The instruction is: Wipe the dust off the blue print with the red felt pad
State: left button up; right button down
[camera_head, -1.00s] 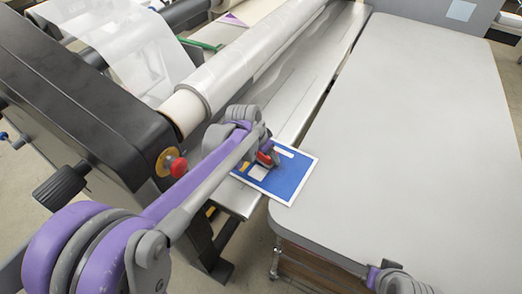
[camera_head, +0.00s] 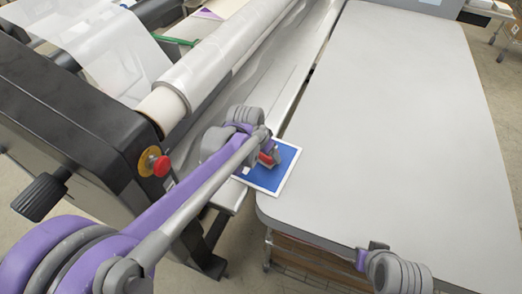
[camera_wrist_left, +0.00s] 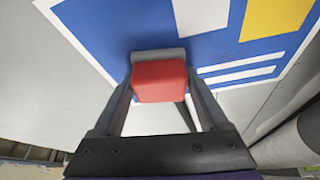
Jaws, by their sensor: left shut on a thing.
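In the left wrist view the print (camera_wrist_left: 105,30) shows white and yellow blocks and white stripes. My left gripper (camera_head: 271,158) is over the print, shut on the red felt pad (camera_wrist_left: 160,82), which sits between its two fingers. The pad appears to be on or just above the print; contact is unclear. I cannot make out dust. My right gripper (camera_head: 366,256) is at the table's near edge, its jaws too small to read.
The large grey table (camera_head: 400,120) is bare. The laminator's film roll (camera_head: 225,65) runs behind the ledge. A red emergency button (camera_head: 161,166) and a black knob (camera_head: 40,197) stand out from the black side housing beside my left arm.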

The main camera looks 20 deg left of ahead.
pick_arm(q)
jog(key=shift+s+d+f, duration=0.15)
jog(key=shift+s+d, duration=0.05)
jog(key=shift+d, duration=0.3)
pick_arm(e)
jog(key=shift+s+f, duration=0.25)
jog(key=shift+s, duration=0.05)
pick_arm(q)
jog(key=shift+a, duration=0.1)
